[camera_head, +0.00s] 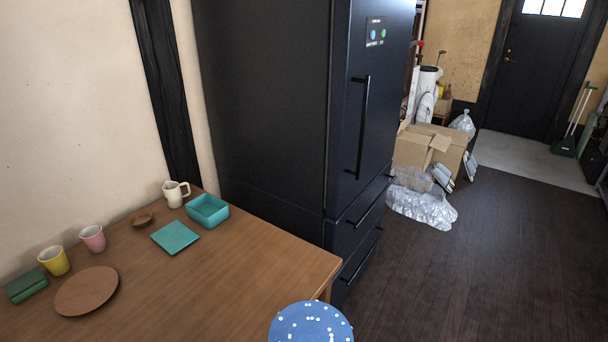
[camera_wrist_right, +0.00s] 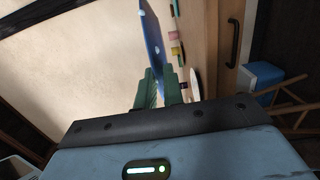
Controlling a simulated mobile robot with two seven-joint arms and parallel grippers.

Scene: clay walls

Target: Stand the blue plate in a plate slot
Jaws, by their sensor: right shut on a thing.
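The blue plate (camera_head: 311,324) with white dots shows at the bottom edge of the head view, in front of the table's near right corner, partly cut off. In the right wrist view the blue plate (camera_wrist_right: 152,35) is seen nearly edge-on. My right gripper (camera_wrist_right: 159,88) has green fingers and is shut on the plate's edge. The right gripper does not show in the head view. My left gripper is in neither view. No plate slot can be made out in these frames.
The wooden table (camera_head: 240,262) bears a brown plate (camera_head: 86,291), a teal square plate (camera_head: 175,237), a teal box (camera_head: 208,210), a cream mug (camera_head: 175,193), cups and a green item (camera_head: 26,286). A black fridge (camera_head: 270,100) stands behind. The table's near right part is clear.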

